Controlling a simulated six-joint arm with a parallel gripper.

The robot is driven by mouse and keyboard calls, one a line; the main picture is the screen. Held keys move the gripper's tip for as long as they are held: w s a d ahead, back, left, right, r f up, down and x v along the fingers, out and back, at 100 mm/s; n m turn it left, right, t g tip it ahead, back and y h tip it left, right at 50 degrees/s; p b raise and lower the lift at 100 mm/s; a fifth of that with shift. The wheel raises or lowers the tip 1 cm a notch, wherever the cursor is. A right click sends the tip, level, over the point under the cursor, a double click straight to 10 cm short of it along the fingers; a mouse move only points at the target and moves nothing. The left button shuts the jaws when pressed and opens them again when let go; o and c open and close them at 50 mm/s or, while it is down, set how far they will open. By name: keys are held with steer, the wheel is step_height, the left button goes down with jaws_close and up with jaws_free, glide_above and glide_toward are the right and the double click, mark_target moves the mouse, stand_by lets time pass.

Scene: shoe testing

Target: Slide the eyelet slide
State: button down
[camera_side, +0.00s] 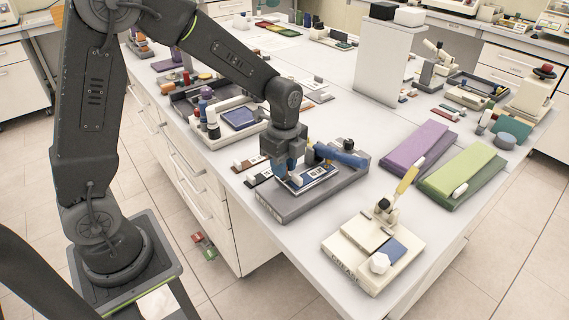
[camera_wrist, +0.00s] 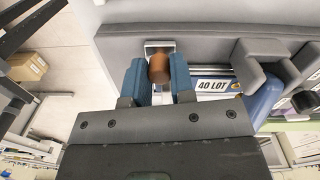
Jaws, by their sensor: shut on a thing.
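A grey fixture (camera_side: 290,208) stands near the front edge of the bench, with a blue-edged panel and a blue lever (camera_side: 342,155) on top. My gripper (camera_side: 287,172) is low over the left part of this fixture. In the wrist view, the two blue fingers of my gripper (camera_wrist: 157,82) are closed on a round brown knob (camera_wrist: 158,68). The knob sits in front of a small metal plate (camera_wrist: 160,45), which looks like part of the eyelet slide. A "40 LOT" label (camera_wrist: 213,85) lies to the right of the fingers. My gripper body hides the lower part of the fixture.
A cream device (camera_side: 375,250) with a yellow handle stands at the front right. Purple (camera_side: 418,147) and green (camera_side: 464,174) blocks lie farther right. A cream tray device (camera_side: 225,125) is behind on the left. Bare bench shows between the fixture and the purple block.

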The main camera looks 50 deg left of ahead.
steer(key=shift+s, duration=2.8)
steer(key=c, duration=1)
jaws_free()
steer(key=r, duration=1.3)
steer(key=shift+w+r, duration=0.25)
steer(key=shift+r, duration=0.15)
steer(key=s+n+t, duration=0.2)
steer(key=s+n, duration=0.2)
steer(key=n, duration=0.1)
steer(key=s+d+n+t, duration=0.1)
steer(key=s+n+t, duration=0.1)
steer(key=s+n, duration=0.2)
steer(key=s+r+n+t, duration=0.1)
steer(key=s+n, duration=0.3)
steer(key=n, duration=0.3)
steer(key=shift+s+d+t, duration=0.25)
steer(key=shift+d+t, duration=0.05)
steer(key=shift+t, duration=0.1)
